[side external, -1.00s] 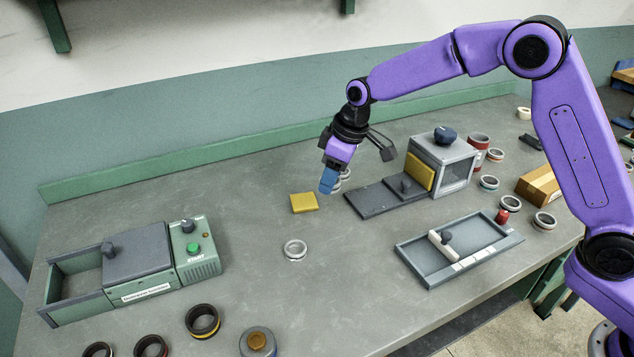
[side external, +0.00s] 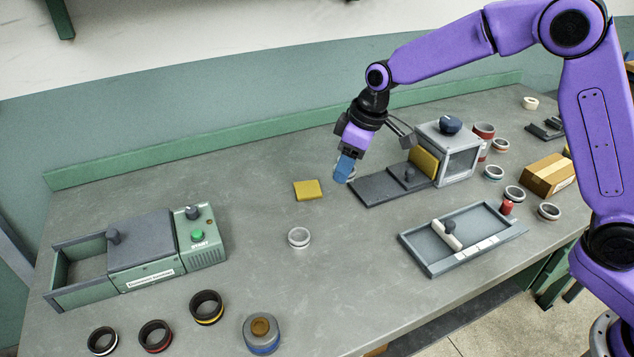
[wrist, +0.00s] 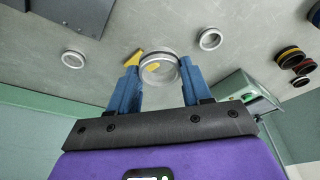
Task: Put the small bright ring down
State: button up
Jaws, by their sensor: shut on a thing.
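My gripper (side external: 346,168) has blue fingers and hangs beside the dark slide plate, to the right of the yellow block. It also shows in the wrist view (wrist: 157,80), shut on a small bright ring (wrist: 143,76). The ring looks raised above the table, with the yellow block (wrist: 135,57) partly behind it and glimpsed through its opening. In the side view the fingers partly cover the ring. A similar bright ring (side external: 299,246) lies on the bare table. The wrist view shows two loose bright rings, one right (wrist: 210,47) and one left (wrist: 73,65).
A grey box (side external: 458,166) with its dark slide plate (side external: 368,190) stands right of my gripper. A green START machine (side external: 212,250) is at left, a shallow tray (side external: 430,263) at right. Several dark rings (side external: 155,349) lie in front.

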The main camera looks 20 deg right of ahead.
jog(key=w+a+f, duration=0.2)
jog(key=w, duration=0.2)
send_near(310, 195)
jog(key=shift+x, duration=0.8)
jog(key=shift+w+a+f, duration=0.45)
jog(key=shift+w+f, duration=0.05)
jog(key=shift+f, duration=1.7)
jog(key=shift+f, duration=0.1)
jog(key=o, duration=1.2)
